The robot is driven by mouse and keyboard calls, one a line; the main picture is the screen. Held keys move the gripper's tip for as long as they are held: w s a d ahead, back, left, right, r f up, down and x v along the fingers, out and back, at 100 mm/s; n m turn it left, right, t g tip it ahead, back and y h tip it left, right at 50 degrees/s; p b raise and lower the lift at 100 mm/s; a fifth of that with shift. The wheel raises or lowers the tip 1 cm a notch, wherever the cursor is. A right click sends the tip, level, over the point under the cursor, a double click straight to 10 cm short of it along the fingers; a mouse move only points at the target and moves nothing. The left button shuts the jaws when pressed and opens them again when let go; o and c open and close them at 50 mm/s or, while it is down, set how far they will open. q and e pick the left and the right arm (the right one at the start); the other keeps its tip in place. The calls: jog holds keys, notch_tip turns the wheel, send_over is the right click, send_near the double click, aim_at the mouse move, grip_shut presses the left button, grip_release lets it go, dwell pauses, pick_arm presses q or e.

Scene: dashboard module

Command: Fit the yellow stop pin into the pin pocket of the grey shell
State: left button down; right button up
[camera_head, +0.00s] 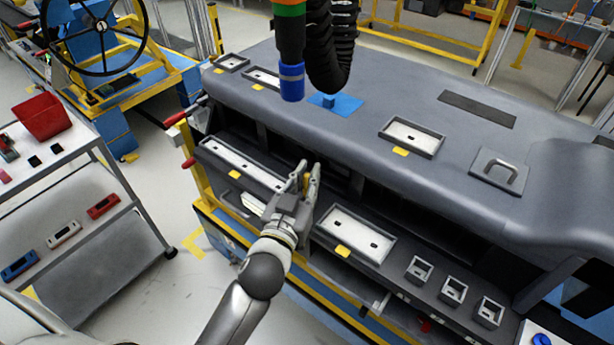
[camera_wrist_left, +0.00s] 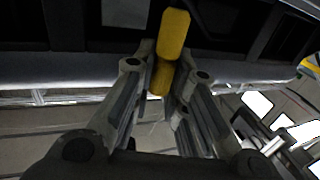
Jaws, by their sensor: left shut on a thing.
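My left gripper (camera_head: 307,178) is shut on the yellow stop pin (camera_head: 306,184), holding it in front of the dark opening in the grey shell (camera_head: 370,95). In the left wrist view the pin (camera_wrist_left: 173,38) is a yellow cylinder between the fingertips (camera_wrist_left: 162,72), with one end sticking out past them. Dark structure shows behind the pin, and I see no contact with it. Several small square pockets (camera_head: 453,290) line the lower right ledge. I cannot tell which recess is the pin pocket. My right gripper is out of view.
A tool with a blue end (camera_head: 291,82) and a black hose (camera_head: 330,45) hangs above the shell, behind my gripper. Framed trays (camera_head: 355,232) stand along the ledge. A white cart (camera_head: 75,150) with a red bin (camera_head: 41,117) is at left.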

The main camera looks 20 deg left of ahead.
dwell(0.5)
pick_arm(q)
jog(key=shift+f, duration=0.15)
jog(key=shift+f+b, duration=0.35)
jog(key=shift+f, duration=0.1)
jog(key=shift+f+b, duration=1.25)
jog(key=shift+f, duration=0.2)
jog(key=c, duration=1.4)
grip_release()
jog(key=shift+o, duration=0.2)
